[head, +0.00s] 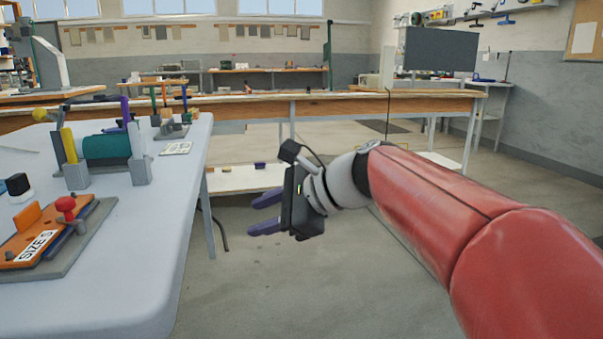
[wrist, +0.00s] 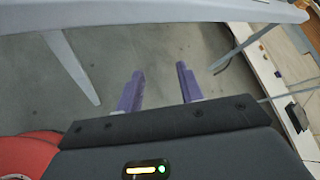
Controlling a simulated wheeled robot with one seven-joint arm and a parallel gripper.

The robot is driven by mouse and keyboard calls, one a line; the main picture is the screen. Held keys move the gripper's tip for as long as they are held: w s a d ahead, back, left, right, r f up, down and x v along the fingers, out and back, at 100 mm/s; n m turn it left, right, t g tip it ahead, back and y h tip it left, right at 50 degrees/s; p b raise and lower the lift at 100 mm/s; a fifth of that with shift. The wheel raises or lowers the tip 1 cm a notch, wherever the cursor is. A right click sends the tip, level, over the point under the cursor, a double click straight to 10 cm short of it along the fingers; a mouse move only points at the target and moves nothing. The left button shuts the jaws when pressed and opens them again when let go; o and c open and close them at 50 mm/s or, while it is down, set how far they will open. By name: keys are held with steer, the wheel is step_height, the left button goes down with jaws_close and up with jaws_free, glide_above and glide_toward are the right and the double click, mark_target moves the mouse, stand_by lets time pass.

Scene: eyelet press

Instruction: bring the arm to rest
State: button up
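My gripper (head: 266,213) hangs in the free space to the right of the light grey table (head: 150,250), clear of its edge. Its two purple fingers point left toward the table and stand apart with nothing between them. In the wrist view my gripper (wrist: 157,88) also shows open, with bare concrete floor between and beyond the fingers. My red arm reaches in from the lower right of the head view.
On the table are an orange plate marked "SIZE S" (head: 38,243) with a red knob, a teal cylinder (head: 106,146) between grey posts, and a white card (head: 176,148). A long wooden bench (head: 330,105) crosses behind. A low white shelf (head: 235,178) lies beyond my gripper. Open floor (head: 290,295) is below.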

steer(key=s+d+f+n+h+p, duration=0.2)
steer(key=s+d+f+n+h, duration=0.1)
steer(key=s+d+f+n, duration=0.1)
steer(key=s+d+f+n+h+p, duration=0.1)
steer(key=s+d+f+n+h, duration=0.3)
steer(key=s+d+n, duration=0.2)
steer(key=s+d+f+n+t+h+p, duration=0.1)
steer(key=s+d+f+n+h, duration=0.3)
steer(key=s+d, duration=0.5)
steer(key=shift+d+n+p, duration=0.6)
steer(key=shift+d+p, duration=0.25)
steer(key=shift+d, duration=0.3)
steer(key=shift+f, duration=0.1)
